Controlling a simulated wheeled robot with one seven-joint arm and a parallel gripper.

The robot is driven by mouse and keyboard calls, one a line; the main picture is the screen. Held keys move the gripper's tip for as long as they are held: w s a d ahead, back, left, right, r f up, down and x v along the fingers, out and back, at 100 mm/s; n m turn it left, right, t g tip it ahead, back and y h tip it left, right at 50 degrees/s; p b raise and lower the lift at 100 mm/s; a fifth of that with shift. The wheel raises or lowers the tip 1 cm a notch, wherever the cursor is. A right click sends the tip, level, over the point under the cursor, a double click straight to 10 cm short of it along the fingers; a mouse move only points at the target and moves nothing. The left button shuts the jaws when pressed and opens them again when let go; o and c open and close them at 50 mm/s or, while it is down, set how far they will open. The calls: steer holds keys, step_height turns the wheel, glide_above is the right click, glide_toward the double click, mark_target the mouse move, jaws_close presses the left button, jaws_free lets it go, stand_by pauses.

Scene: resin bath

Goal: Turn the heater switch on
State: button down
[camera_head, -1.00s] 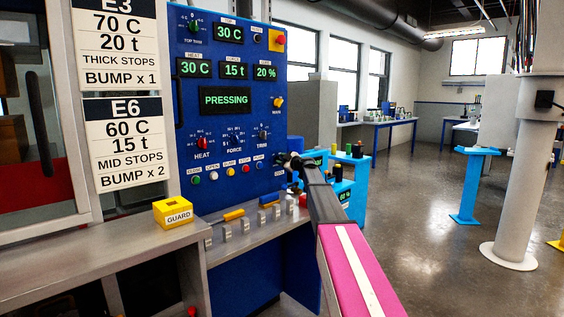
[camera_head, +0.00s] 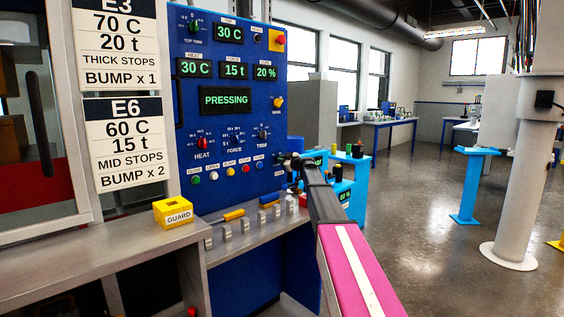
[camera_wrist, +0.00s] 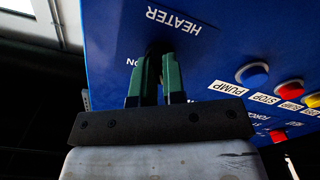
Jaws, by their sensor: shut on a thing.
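Part of an ON label (camera_wrist: 131,62) shows to the left of the fingers. My gripper (camera_wrist: 160,62) has its two green-backed fingers close together at the panel, shut on the switch. The fingers and shadow hide the switch, so I cannot tell its position. In the head view my gripper (camera_head: 289,162) is at the cabinet's right edge, and the switch is not visible there.
A blue PUMP button (camera_wrist: 252,73), a red STOP button (camera_wrist: 289,90) and a yellow button (camera_wrist: 313,99) sit beside the gripper on the same panel. The front panel (camera_head: 222,130) reads PRESSING. A yellow GUARD block (camera_head: 173,212) rests on the left counter.

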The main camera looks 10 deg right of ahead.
steer(key=shift+m, duration=7.6)
steer(key=c, duration=1.2)
jaws_free()
steer(key=v, duration=1.1)
